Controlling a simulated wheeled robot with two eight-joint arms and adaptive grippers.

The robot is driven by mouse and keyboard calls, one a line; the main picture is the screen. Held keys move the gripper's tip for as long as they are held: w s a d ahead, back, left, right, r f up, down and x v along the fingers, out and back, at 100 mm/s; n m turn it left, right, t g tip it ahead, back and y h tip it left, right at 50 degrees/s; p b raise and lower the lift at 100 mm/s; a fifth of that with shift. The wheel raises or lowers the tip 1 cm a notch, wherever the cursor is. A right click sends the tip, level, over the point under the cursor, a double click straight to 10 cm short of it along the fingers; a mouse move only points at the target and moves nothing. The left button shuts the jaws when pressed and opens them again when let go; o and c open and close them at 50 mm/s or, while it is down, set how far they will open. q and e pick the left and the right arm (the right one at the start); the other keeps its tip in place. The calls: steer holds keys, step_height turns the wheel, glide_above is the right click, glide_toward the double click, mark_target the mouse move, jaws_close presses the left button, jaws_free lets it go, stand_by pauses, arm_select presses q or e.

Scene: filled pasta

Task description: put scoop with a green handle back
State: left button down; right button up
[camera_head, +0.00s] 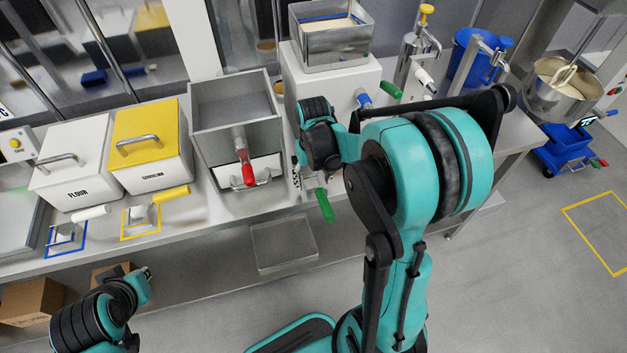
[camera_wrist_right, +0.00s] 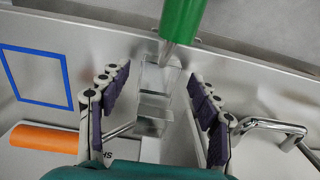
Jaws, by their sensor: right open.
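The scoop with a green handle (camera_head: 326,205) lies at the front edge of the counter in the head view, its handle pointing out over the edge. In the right wrist view its green handle (camera_wrist_right: 182,18) is at the top, and its clear or shiny scoop body (camera_wrist_right: 156,95) lies between the fingers of my right gripper (camera_wrist_right: 164,88). The fingers are spread with gaps on both sides. In the head view my right arm hides most of this gripper. Part of my left arm shows at lower left, but its fingers are not clear.
A red-handled scoop (camera_head: 248,172) rests at a metal bin. White flour (camera_head: 75,165) and yellow-lidded (camera_head: 150,140) bins stand left. Another green handle (camera_head: 391,90) is farther back. The wrist view shows a blue outline (camera_wrist_right: 37,104), an orange handle (camera_wrist_right: 45,138) and a metal bar handle (camera_wrist_right: 272,124).

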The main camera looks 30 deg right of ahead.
step_height(320, 180, up, 10)
steer(key=p, duration=0.3)
steer(key=s+a+r+n+t, duration=0.2)
steer(key=s+a+r+t, duration=0.2)
steer(key=s+a+t, duration=0.3)
steer(key=s+a, duration=0.3)
steer(key=shift+n, duration=0.3)
